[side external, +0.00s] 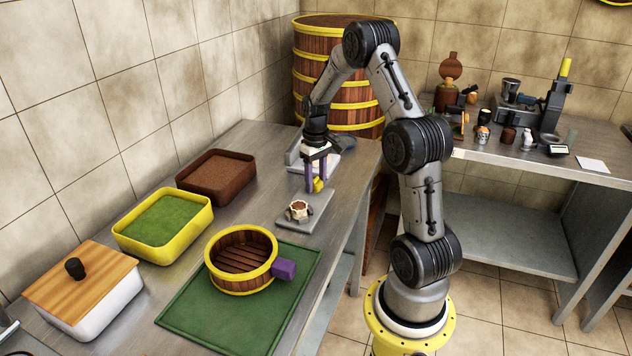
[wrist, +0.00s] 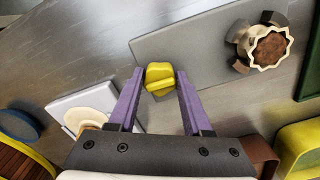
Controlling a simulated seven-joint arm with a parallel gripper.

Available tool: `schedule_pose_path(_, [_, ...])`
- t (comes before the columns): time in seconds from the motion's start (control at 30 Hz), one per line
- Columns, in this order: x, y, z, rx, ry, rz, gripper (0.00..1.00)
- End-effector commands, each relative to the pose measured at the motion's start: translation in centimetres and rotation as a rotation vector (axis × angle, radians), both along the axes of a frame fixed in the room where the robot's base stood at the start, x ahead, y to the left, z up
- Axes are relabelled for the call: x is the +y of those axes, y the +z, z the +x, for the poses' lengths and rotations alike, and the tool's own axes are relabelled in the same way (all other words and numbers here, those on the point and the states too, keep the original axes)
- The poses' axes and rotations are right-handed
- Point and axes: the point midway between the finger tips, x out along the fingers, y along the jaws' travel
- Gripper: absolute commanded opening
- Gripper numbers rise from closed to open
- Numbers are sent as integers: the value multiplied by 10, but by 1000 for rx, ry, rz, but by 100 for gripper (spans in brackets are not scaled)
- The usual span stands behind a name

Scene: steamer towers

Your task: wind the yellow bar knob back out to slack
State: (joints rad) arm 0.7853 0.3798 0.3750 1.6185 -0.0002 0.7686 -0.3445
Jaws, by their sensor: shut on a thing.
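The yellow bar knob (wrist: 160,78) shows between my gripper's purple fingertips in the wrist view, over a grey plate (wrist: 205,50). In the side external view the knob (side external: 318,185) is small and partly hidden by a finger. My gripper (wrist: 159,85) points down and is shut on the knob, one finger on each side. On the same grey plate, apart from the knob, stands a small holder (wrist: 270,47) with a scalloped pale rim and brown contents. The holder also shows in the side external view (side external: 299,210). How far the knob is wound cannot be told.
A round wooden steamer with yellow rims (side external: 242,258) and a purple handle stands on a green mat (side external: 190,315) in front. A yellow tray (side external: 163,225), a brown tray (side external: 216,177) and a lidded white box (side external: 85,290) line the left. A tall steamer stack (side external: 355,110) stands behind.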

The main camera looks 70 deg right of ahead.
Motion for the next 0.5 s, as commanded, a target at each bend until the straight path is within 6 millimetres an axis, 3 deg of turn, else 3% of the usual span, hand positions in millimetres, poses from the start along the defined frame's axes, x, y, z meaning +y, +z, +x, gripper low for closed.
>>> schedule_pose_path(0.27, [0, 1, 0, -1, 52, 0, 0])
schedule_pose_path(0.5, [0, 1, 1, -2, 353, -1, 0])
